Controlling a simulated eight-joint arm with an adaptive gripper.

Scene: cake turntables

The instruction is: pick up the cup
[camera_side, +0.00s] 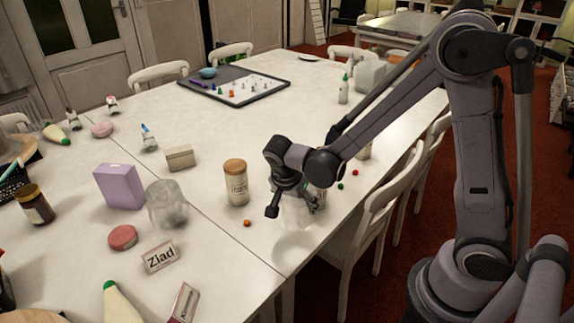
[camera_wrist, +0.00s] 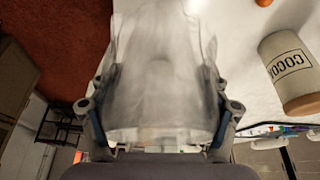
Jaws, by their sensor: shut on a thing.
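The cup is a clear, see-through vessel that fills the middle of the wrist view (camera_wrist: 160,60). My gripper (camera_wrist: 160,95) is shut on it, with one finger against each side. In the side view my gripper (camera_side: 296,200) points down near the right edge of the white table, with the cup (camera_side: 297,215) faintly visible below and between the fingers. I cannot tell whether the cup's base touches the table.
A cork-lidded jar (camera_side: 236,187) stands just left of my gripper, with an orange ball (camera_side: 247,223) near it. A clear vessel (camera_side: 167,204) and a purple box (camera_side: 119,187) stand further left. A white chair (camera_side: 362,235) is beside the table edge.

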